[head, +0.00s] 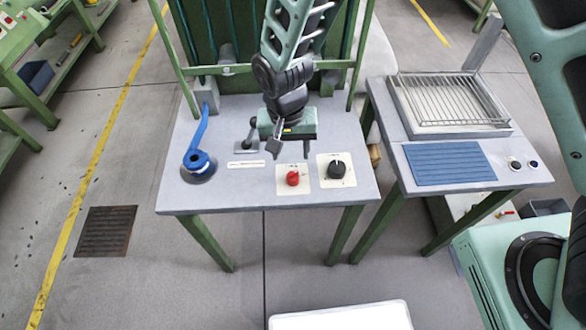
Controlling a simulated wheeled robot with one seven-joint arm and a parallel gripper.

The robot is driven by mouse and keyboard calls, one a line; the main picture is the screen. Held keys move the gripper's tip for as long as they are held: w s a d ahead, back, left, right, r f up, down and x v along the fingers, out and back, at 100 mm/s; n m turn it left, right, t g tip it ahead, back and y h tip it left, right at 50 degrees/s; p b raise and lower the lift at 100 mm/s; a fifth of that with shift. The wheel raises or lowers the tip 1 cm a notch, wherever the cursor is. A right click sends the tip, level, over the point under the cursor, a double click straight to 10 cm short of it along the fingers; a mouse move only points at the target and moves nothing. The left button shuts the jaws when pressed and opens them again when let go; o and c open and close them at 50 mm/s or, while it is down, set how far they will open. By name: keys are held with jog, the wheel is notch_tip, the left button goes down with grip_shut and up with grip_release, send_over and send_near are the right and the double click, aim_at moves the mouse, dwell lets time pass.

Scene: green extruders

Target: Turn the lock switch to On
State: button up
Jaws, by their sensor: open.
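A red knob (293,178) stands on a white plate near the front edge of the grey table. A black rotary knob (336,169) sits on a larger white plate just right of it. The plate markings are too small to read, so I cannot tell which knob is the lock switch or its setting. My gripper (289,150) is open and empty, pointing down above the table behind the red knob. Its fingers are apart from both knobs.
A small lever (251,136) stands on a dark plate left of my gripper. A blue crank handle (200,153) is at the table's left. A side table at right holds a wire rack (446,102) and a blue ribbed mat (449,162). Green posts rise behind the table.

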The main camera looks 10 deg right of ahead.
aim_at(292, 172)
jog(key=f+p, duration=0.1)
jog(key=f, duration=0.8)
jog(key=shift+d, duration=0.2)
jog(key=c, duration=1)
